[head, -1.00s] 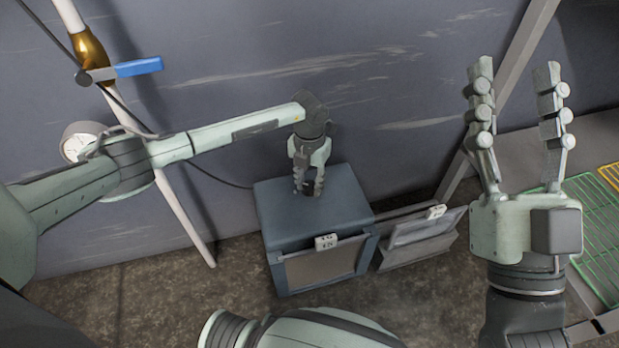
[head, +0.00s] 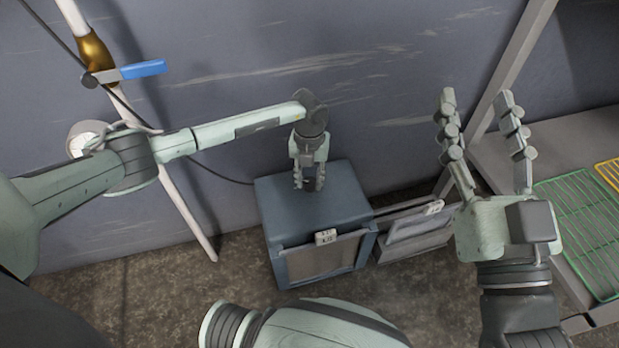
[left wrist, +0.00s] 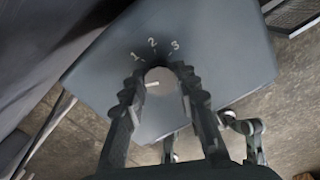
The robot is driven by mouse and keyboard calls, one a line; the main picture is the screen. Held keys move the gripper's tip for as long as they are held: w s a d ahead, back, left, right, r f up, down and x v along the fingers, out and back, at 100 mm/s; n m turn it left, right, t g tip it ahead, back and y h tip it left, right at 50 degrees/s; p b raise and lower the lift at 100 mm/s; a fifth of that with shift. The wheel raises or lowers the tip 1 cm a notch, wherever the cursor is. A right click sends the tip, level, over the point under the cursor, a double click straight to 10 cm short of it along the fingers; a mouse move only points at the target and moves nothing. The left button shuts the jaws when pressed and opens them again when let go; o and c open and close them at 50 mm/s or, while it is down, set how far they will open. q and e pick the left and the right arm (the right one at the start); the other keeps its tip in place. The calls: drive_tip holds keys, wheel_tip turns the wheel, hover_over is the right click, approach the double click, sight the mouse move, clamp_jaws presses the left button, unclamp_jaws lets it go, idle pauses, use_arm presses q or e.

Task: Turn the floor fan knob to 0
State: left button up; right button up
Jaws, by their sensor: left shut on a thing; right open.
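The floor fan (head: 312,208) is a blue-grey box on the floor against the wall in the head view. Its flat top fills much of the left wrist view (left wrist: 215,55). There the round pale knob (left wrist: 163,82) has a short white mark on its left side, toward the left finger. Numerals 1, 2 and 3 arc beyond it; no 0 shows. My left gripper (head: 309,186) points down at the top, its fingers (left wrist: 160,95) on both sides of the knob, shut on it. In the head view the knob is hidden by the fingers. My right gripper (head: 477,103) is open, empty and raised at the right.
A white pipe (head: 188,215) with a blue-handled valve (head: 142,69) and a round gauge (head: 84,138) stands at the left. A grey rack (head: 418,228) is right of the fan. A shelf with a green wire grid (head: 585,222) is at the far right.

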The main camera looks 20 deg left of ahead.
sight(310, 181)
use_arm(q)
drive_tip(key=o, duration=1.2)
drive_tip(key=shift+c, duration=0.2)
wheel_tip(310, 181, up, 12)
